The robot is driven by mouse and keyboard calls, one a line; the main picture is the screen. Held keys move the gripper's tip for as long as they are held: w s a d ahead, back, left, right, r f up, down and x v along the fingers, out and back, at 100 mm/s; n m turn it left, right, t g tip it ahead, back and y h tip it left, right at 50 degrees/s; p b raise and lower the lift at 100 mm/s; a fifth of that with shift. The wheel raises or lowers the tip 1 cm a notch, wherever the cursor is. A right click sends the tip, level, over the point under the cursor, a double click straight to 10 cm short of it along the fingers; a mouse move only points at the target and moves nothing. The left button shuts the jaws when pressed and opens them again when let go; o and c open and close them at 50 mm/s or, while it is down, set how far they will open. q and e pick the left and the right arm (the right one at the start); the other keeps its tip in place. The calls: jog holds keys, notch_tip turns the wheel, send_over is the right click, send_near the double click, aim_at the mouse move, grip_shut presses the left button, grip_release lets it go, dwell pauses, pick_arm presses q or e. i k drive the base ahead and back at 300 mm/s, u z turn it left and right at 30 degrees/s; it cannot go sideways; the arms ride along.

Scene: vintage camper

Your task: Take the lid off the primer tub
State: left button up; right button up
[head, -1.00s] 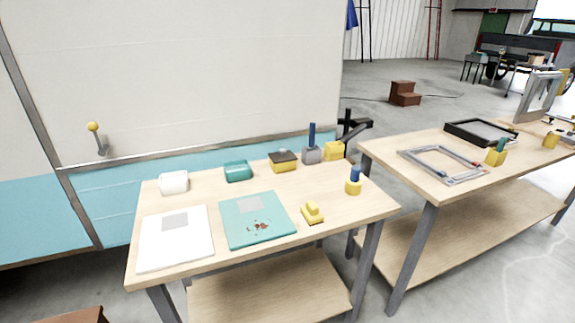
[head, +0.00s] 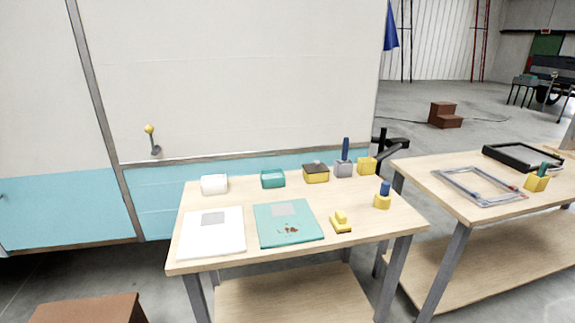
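A small yellow tub (head: 316,177) with a dark lid (head: 316,167) sits near the back edge of the nearer wooden table (head: 375,212). It is the only container there with a clearly different-coloured lid, and the lid rests on it with a small knob on top. I cannot read any label, so I cannot tell for sure that it is the primer tub. Neither of my grippers is in view.
A white roll (head: 214,184), teal box (head: 273,179), grey block with blue handle (head: 343,168) and yellow block (head: 366,165) line the back. White (head: 205,242) and teal panels (head: 275,239) lie in front. A brown step (head: 85,311) stands at lower left.

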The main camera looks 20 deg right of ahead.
aim_at(317, 167)
jog(key=u, duration=0.2)
jog(key=i, duration=0.9)
jog(key=z, duration=0.3)
